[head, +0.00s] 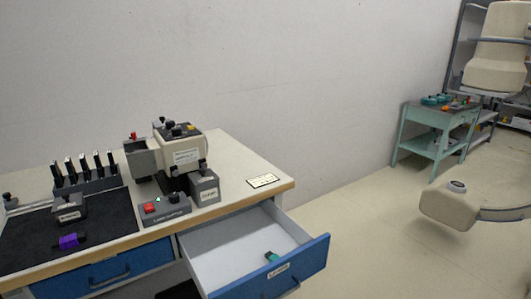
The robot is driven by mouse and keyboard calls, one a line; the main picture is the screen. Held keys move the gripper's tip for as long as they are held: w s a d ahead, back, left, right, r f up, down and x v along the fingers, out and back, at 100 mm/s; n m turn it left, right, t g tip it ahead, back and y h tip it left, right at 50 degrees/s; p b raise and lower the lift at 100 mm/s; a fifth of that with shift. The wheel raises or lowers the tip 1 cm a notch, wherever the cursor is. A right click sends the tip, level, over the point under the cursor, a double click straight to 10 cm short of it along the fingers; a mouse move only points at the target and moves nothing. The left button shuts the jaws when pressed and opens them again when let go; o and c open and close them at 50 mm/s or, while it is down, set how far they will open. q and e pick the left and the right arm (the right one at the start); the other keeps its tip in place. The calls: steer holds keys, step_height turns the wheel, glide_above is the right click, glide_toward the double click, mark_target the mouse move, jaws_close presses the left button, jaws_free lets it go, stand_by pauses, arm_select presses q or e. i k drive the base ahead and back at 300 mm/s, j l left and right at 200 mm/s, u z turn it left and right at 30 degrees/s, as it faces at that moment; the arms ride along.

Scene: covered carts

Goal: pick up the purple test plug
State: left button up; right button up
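The purple test plug (69,241) lies on the dark mat (108,229) at the near left of the workbench. It has a purple body with dark ends. Nothing is touching it from above. Neither of my grippers shows in the head view. Cream arm links, which look like mine, show at the right edge, far from the plug, with no fingers visible.
A blue-fronted drawer (304,268) stands open, with a small green-and-dark item (271,257) inside. A beige machine (180,148), a red-button box (165,208) and a rack of several upright pieces (88,184) stand behind. A green cart (436,117) is at right.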

mark_target(68, 241)
steer(key=u, duration=1.4)
